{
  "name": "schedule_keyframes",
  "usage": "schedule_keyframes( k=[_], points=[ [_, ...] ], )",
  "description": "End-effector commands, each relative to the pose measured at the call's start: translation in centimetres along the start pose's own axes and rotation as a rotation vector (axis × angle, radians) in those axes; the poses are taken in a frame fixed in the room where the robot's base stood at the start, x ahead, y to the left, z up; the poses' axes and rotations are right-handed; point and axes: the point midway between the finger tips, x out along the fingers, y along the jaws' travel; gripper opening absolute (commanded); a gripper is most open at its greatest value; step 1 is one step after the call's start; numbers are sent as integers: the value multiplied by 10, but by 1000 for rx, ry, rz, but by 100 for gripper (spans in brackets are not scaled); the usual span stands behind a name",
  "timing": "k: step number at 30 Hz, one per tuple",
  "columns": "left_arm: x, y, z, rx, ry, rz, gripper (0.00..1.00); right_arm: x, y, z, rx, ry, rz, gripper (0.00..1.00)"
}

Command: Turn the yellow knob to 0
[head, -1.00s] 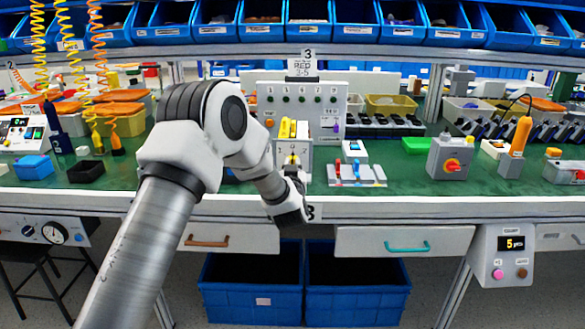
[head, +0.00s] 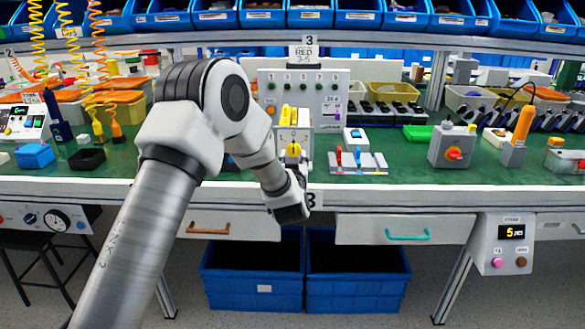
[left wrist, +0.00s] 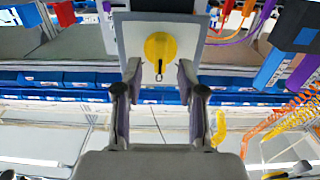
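The yellow knob (head: 293,149) is on the front of a pale box (head: 305,140) at the front middle of the bench. In the left wrist view the round yellow knob (left wrist: 159,47) faces me, with a small dark-edged mark at its lower edge in that picture. I see no contact with the knob. In the head view my left wrist is just below and in front of the box, and the fingers are hard to make out. My right gripper is not in view.
A panel with several buttons (head: 335,100) stands behind. The bench front edge (head: 400,194) runs close below.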

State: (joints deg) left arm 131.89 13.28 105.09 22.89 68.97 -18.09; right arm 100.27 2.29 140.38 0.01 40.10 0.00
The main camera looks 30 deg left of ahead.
Motion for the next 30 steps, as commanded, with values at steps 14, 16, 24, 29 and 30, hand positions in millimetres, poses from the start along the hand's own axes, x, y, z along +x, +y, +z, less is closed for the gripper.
schedule_keyframes(
  k=[14,16,24,29,30],
  points=[
    [-95,0,0,0,2,1,40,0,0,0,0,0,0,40],
    [-96,0,0,-1,1,0,40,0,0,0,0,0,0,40],
    [-96,0,0,-1,1,0,40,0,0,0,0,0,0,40],
    [-96,0,1,0,-1,0,40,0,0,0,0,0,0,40],
    [-96,0,5,4,-7,0,40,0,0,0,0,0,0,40]
  ],
)
